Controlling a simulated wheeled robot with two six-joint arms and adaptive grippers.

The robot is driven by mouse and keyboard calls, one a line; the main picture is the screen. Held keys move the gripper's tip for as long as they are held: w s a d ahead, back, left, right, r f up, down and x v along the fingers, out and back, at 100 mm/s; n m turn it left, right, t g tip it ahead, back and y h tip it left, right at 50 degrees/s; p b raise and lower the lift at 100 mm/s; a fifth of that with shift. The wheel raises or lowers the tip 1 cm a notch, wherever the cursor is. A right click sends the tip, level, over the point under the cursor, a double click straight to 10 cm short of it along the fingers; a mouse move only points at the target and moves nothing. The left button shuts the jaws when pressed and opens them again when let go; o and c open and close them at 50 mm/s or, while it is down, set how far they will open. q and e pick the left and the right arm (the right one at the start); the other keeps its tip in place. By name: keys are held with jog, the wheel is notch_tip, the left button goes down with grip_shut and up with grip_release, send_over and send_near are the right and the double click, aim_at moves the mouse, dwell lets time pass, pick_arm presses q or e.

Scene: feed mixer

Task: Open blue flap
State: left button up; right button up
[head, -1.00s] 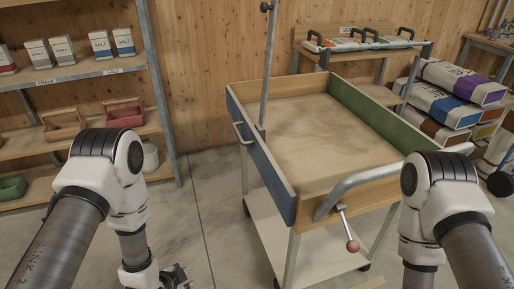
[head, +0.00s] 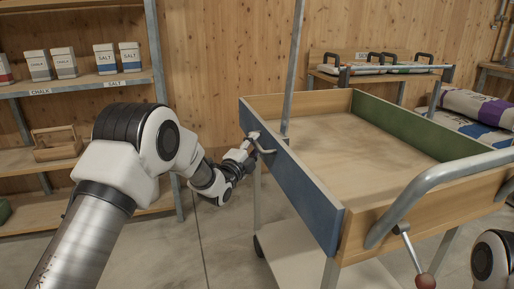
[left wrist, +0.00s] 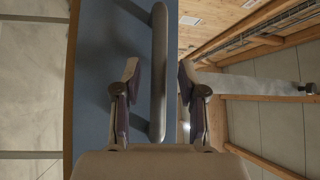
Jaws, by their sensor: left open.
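The blue flap (head: 292,187) is the upright left side panel of a wooden cart tray and stands closed against it. Its grey bar handle (head: 264,145) sits near the flap's far end. My left gripper (head: 251,146) is at this handle. In the left wrist view, the handle (left wrist: 158,105) runs between the two open fingers of my left gripper (left wrist: 158,72), with a gap on each side, in front of the blue flap (left wrist: 97,100). My right gripper is out of view; only part of that arm shows at the lower right.
The wooden tray (head: 350,138) is empty, with a green panel (head: 395,125) on its far right side. A curved metal push bar (head: 420,195) and a red-knobbed lever (head: 415,260) are at the near end. Shelves (head: 90,82) stand at left. Floor left of the cart is clear.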

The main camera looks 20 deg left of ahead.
pick_arm(q)
jog(key=shift+w+d, duration=0.1)
jog(key=shift+w, duration=0.65)
grip_shut()
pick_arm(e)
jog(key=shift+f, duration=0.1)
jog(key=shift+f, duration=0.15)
